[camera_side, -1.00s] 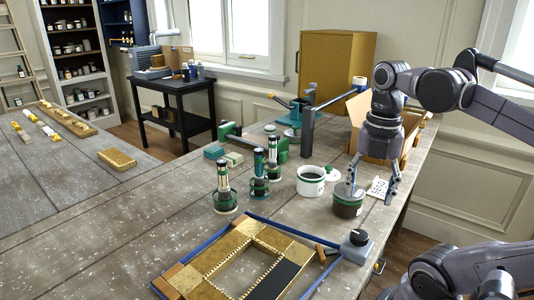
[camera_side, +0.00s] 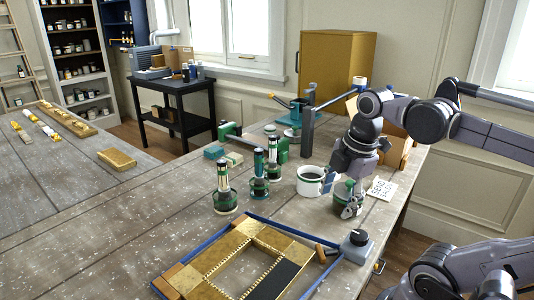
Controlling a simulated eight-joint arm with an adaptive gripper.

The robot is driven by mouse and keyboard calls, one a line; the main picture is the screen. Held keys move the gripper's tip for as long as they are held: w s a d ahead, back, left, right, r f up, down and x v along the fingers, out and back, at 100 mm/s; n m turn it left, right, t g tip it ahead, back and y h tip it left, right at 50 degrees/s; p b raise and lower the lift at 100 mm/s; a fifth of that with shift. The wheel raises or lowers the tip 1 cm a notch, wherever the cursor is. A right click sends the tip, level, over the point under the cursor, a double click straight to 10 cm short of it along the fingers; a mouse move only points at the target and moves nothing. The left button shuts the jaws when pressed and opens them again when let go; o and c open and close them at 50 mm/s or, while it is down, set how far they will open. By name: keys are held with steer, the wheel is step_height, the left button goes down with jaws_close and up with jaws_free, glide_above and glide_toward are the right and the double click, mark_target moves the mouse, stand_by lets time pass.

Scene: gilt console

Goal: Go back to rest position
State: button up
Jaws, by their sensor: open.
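My gripper (camera_side: 340,194) hangs over the right part of the workbench, its fingers apart and tilted. Its fingers are in front of a small jar with a green band (camera_side: 341,187), which is mostly hidden. I cannot tell whether a finger touches the jar. A white pot with a green band and dark contents (camera_side: 309,188) stands just left of the gripper.
Several green-based bottles (camera_side: 224,202) stand left of the pot. A gilt frame in a blue-edged jig (camera_side: 192,288) lies at the front, with a grey knobbed block (camera_side: 356,250) at its corner. A written card (camera_side: 381,189) lies right of the gripper.

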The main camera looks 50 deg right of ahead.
steer(key=w+a+f+m+t, duration=0.1)
steer(key=w+m, duration=0.1)
steer(key=m, duration=0.1)
steer(key=w+a+f+m+t, duration=0.1)
steer(key=w+a+f+m, duration=0.1)
steer(key=m, duration=0.2)
steer(key=w+a+f+m+t, duration=0.2)
steer(key=m, duration=0.1)
steer(key=shift+w+a+m, duration=0.15)
steer(key=shift+w+m, duration=0.2)
steer(key=shift+m, duration=0.05)
steer(key=shift+w+a+f+m+t+y, duration=0.15)
steer(key=shift+w+a+m+t+y, duration=0.15)
steer(key=shift+m, duration=0.3)
steer(key=shift+w+a+f+m+t+y, duration=0.15)
steer(key=shift+a+m, duration=0.2)
steer(key=shift+m, duration=0.25)
